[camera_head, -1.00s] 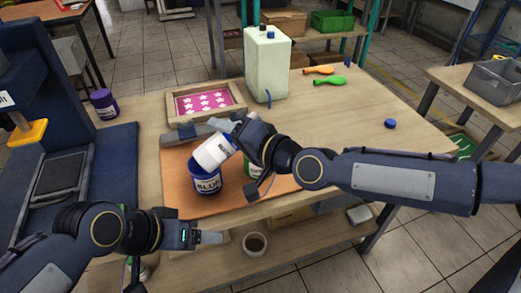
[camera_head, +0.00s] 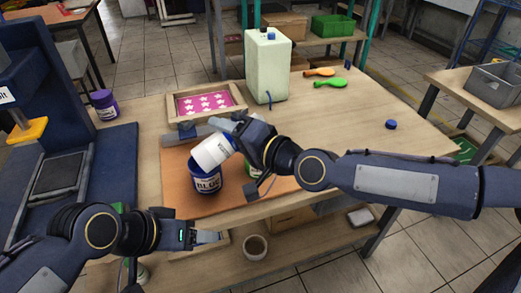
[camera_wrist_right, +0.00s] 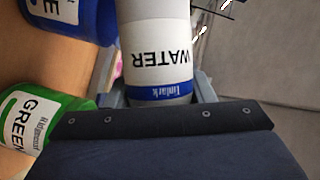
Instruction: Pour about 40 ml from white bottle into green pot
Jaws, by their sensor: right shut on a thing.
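The white bottle (camera_head: 213,151), marked WATER in the right wrist view (camera_wrist_right: 155,50), is steeply tilted, mouth down to the left. My right gripper (camera_head: 228,127) is shut around it. The bottle's lower end overlaps the rim of the blue pot (camera_head: 206,181), labelled BLUE; I cannot tell whether they touch, and no liquid stream shows. The green pot (camera_head: 251,168) stands right of the blue pot, mostly hidden by my right gripper; its GREEN label shows in the right wrist view (camera_wrist_right: 32,122). My left gripper (camera_head: 208,237) is at the table's front, apart from the pots; its jaw gap is unclear.
An orange-brown mat (camera_head: 178,198) lies under the pots. Behind stand a framed pink star screen (camera_head: 205,103) and a pale canister (camera_head: 267,68). A purple pot (camera_head: 103,105) stands left.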

